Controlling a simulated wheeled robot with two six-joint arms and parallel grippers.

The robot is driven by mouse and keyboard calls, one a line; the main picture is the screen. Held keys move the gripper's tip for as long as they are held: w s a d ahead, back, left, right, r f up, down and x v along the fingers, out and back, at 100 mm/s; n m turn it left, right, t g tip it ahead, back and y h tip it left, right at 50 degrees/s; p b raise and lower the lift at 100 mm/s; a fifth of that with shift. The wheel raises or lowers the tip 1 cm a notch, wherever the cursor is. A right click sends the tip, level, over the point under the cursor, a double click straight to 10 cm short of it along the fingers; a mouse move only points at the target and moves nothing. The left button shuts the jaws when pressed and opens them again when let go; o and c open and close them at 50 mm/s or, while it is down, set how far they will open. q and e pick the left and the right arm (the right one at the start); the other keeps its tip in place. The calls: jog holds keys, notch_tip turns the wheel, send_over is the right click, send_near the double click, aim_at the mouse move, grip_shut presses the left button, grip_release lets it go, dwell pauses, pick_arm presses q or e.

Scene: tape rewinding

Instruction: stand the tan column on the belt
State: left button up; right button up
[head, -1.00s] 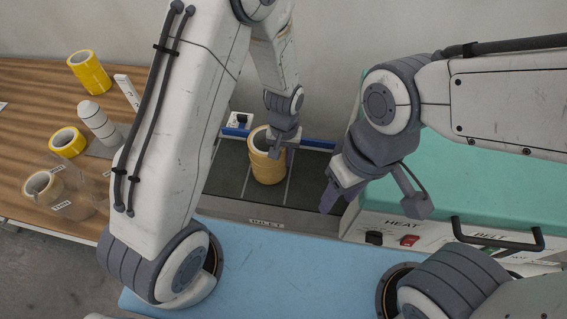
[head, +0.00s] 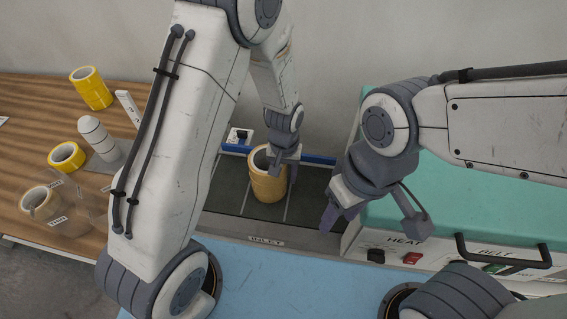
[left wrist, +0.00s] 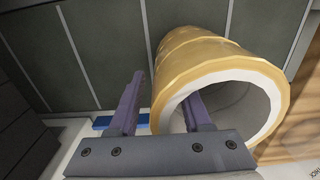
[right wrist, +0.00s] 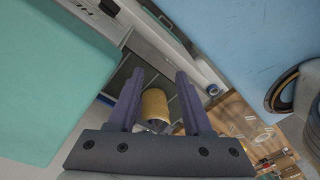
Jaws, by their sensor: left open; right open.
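The tan column (head: 267,188) is a hollow, ribbed roll stack standing upright on the dark slatted belt (head: 229,190) in the head view. My left gripper (head: 283,171) is open at the column's top right side. In the left wrist view, one finger is outside the column (left wrist: 210,59) and the other lies over its open bore. I cannot tell whether either finger touches the wall. My right gripper (head: 333,213) is open and empty, right of the column and apart from it. The right wrist view shows the column (right wrist: 155,103) beyond its fingertips.
A teal-topped machine (head: 440,190) with HEAT and BELT controls stands at the right. A blue surface (head: 290,285) lies in front.

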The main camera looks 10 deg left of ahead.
pick_arm(q)
notch_tip(320, 180, up, 11)
jog(key=shift+d+r+b, duration=0.1)
jog(key=shift+r+b, duration=0.1)
jog(key=shift+b, duration=0.1)
jog(key=s+d+r+m, duration=0.1)
jog(key=s+r+m, duration=0.1)
jog(key=s, duration=0.4)
jog(key=s+d+r+m, duration=0.1)
jog(key=s+r+m, duration=0.2)
jog(key=s, duration=0.4)
jog(key=s+d+r+m+h, duration=0.1)
jog(key=s+r+m, duration=0.1)
jog(key=s, duration=0.4)
jog(key=shift+s+r, duration=0.4)
jog(key=shift+r, duration=0.35)
jog(key=shift+a, duration=0.1)
